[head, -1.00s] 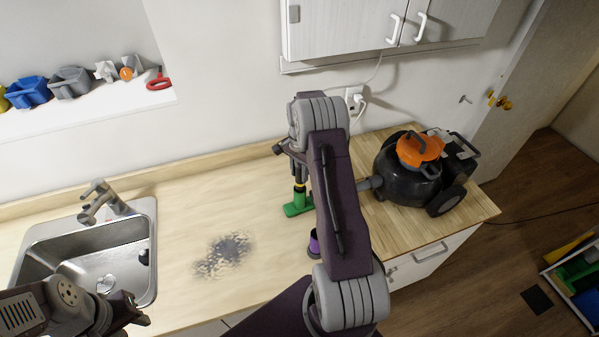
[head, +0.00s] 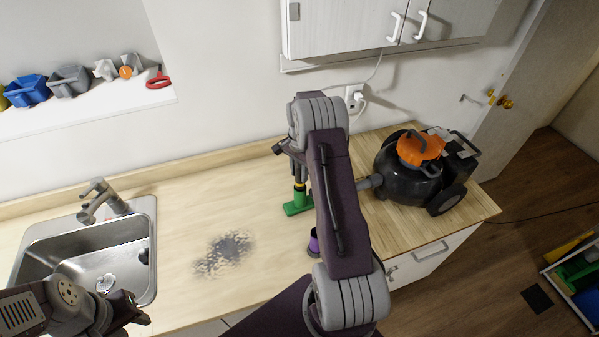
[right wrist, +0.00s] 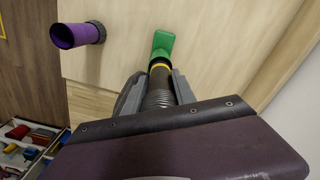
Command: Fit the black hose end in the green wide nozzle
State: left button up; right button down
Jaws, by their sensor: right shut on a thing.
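The green wide nozzle (head: 297,207) lies on the worktop with its collar pointing up. It also shows in the right wrist view (right wrist: 164,40). The black ribbed hose (right wrist: 158,97) has a yellow ring (right wrist: 160,66) near its end. My right gripper (right wrist: 158,76) is shut on this hose, a finger on each side. The hose end is at the nozzle's collar, with the yellow ring just above the green; how deep it sits I cannot tell. My right arm hides part of the hose in the head view. My left gripper (head: 139,308) is empty beside the sink, its jaw gap unclear.
A purple nozzle (head: 314,243) stands on the worktop nearer me, partly behind my right arm. The black and orange vacuum (head: 408,172) is at the right. The sink (head: 75,262) is at the left. A dark stain (head: 226,252) marks otherwise clear worktop.

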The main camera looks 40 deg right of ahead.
aim_at(299, 165)
jog(key=shift+f+b, duration=1.6)
jog(key=shift+f, duration=0.85)
jog(key=c, duration=0.9)
grip_release()
jog(key=shift+c, duration=0.2)
notch_tip(299, 165, up, 8)
jog(key=b, duration=0.3)
jog(key=shift+r, duration=0.6)
jog(key=shift+f, duration=0.1)
